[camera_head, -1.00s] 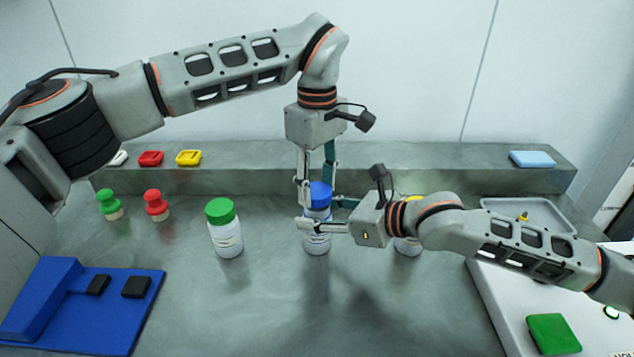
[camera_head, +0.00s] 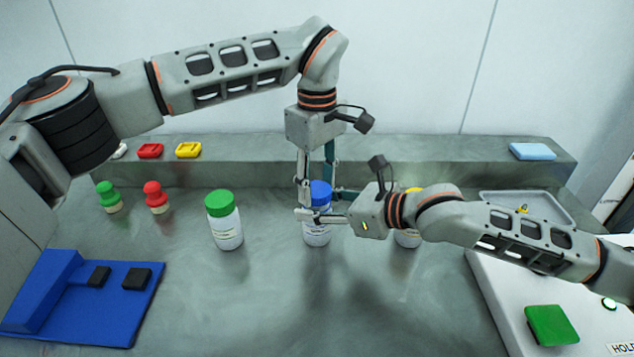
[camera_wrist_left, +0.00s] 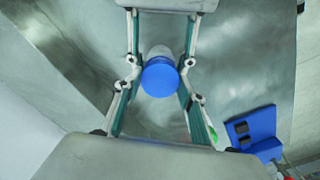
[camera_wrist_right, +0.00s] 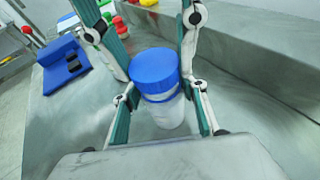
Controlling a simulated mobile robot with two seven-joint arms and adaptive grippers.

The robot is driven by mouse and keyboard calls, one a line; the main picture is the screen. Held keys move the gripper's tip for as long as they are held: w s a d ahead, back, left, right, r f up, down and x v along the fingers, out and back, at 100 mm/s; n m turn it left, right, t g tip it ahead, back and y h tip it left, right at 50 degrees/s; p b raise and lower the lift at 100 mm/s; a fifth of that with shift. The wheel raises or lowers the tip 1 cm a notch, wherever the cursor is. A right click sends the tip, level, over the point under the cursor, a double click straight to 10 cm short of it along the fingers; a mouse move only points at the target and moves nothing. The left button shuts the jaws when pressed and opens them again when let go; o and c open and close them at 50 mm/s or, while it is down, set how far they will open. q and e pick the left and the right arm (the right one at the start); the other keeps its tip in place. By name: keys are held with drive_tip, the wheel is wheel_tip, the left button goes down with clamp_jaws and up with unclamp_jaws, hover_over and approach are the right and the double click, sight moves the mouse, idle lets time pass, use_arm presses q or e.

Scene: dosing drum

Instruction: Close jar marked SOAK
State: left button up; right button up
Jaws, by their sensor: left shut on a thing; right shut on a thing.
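A white jar (camera_head: 317,236) with a blue lid (camera_head: 321,190) stands upright mid-counter; its label is too small to read. My left gripper (camera_head: 319,196) points down from above and is shut on the blue lid, which shows between its fingers in the left wrist view (camera_wrist_left: 160,77). My right gripper (camera_head: 322,215) reaches in from the right, just below, and is shut on the white jar. In the right wrist view, the lid (camera_wrist_right: 155,72) sits on top of the jar body (camera_wrist_right: 168,110). I cannot tell how tightly the lid sits.
A green-lidded jar (camera_head: 225,230) stands to the left; a yellow-lidded jar (camera_head: 407,239) is partly hidden behind my right arm. Green (camera_head: 109,197) and red (camera_head: 156,197) knobbed pieces, a blue stand (camera_head: 70,310) and a grey tray (camera_head: 549,205) lie further out. The front counter is clear.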

use_arm(q)
drive_tip(key=shift+o, duration=0.2)
drive_tip(key=shift+s+a+f, duration=0.1)
drive_tip(key=shift+s+f, duration=0.05)
drive_tip(key=shift+f, duration=0.9)
drive_tip(key=shift+r, duration=0.3)
drive_tip(key=shift+s+d+r, duration=0.2)
drive_tip(key=shift+s+r, duration=0.05)
drive_tip(key=shift+c, duration=0.2)
idle(0.9)
